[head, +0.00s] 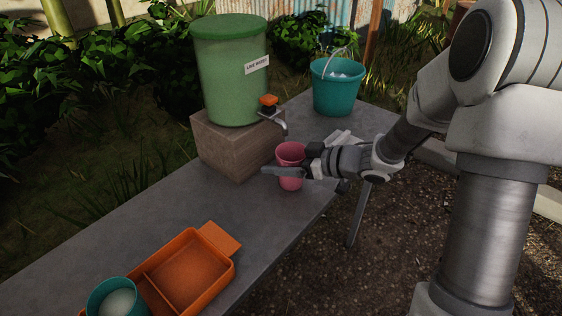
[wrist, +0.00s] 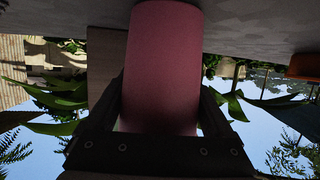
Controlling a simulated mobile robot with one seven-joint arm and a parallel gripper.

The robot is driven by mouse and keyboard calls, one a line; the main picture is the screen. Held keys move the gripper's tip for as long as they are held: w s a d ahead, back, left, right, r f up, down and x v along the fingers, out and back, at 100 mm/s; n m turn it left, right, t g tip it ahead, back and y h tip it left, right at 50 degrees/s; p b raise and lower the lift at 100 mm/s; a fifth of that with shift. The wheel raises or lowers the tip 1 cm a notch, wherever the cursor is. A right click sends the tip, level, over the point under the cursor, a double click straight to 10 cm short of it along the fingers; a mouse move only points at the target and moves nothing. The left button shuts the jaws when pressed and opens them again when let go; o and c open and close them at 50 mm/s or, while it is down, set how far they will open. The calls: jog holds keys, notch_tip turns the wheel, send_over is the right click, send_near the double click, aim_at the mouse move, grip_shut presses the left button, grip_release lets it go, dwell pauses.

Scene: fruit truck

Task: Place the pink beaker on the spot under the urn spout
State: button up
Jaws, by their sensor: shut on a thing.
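The pink beaker (head: 290,153) is upright at the table's right side, close to the spout (head: 281,123) of the green urn (head: 231,75). My gripper (head: 291,172) is shut around the beaker from the right. In the wrist view the beaker (wrist: 164,65) fills the middle, between the two fingers of my gripper (wrist: 160,115). The urn stands on a wooden block (head: 225,148), and its tap has an orange handle. The beaker is in front of the spout and a little to its right in the head view. I cannot tell whether its base touches the table.
A teal bucket (head: 336,92) with pale contents stands behind, at the table's far end. An orange tray (head: 190,270) and a teal cup (head: 110,298) are at the near left. The grey table (head: 160,208) is clear between the tray and the block.

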jog(key=o, duration=1.2)
jog(key=shift+f, duration=0.15)
